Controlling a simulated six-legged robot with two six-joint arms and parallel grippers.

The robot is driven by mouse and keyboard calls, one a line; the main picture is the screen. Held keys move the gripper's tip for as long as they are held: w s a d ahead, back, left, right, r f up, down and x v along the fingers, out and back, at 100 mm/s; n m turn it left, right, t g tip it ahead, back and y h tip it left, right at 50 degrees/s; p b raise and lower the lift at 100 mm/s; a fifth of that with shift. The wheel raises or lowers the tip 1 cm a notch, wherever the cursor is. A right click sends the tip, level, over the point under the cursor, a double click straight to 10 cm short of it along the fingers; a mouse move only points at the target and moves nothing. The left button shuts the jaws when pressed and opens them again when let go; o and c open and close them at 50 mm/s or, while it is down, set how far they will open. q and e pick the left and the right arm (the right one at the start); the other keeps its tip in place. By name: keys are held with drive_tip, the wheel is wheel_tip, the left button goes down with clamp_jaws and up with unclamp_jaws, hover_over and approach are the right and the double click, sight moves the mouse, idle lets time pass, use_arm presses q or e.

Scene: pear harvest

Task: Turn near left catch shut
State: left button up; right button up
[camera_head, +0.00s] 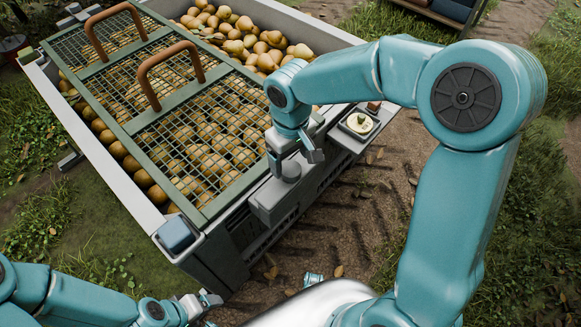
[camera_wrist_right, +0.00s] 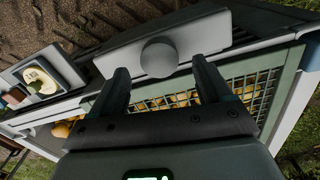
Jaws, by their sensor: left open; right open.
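A grey box with a round grey knob (camera_head: 291,171) is fixed to the bin's near right side. The knob also shows in the right wrist view (camera_wrist_right: 159,57). My right gripper (camera_head: 296,156) is open above the knob; in its wrist view the knob lies just beyond and between the fingertips. I cannot tell whether they touch it. A small grey catch-like fitting (camera_head: 69,160) sits on the bin's left side; its state is too small to tell. A green mesh lid (camera_head: 140,124) with two brown handles lies over the pears. My left gripper (camera_head: 209,303) is open and empty below the bin.
The pale-walled bin (camera_head: 139,205) is full of pears, uncovered at the back. A blue corner cap (camera_head: 177,236) sits at its near corner. A small tray (camera_head: 357,125) with a round dial-like item is on the right side. Dirt and grass lie around.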

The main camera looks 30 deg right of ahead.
sight(291, 167)
drive_tip(key=shift+f+b, duration=0.3)
drive_tip(key=shift+f, duration=1.5)
drive_tip(key=shift+c, duration=0.3)
clamp_jaws()
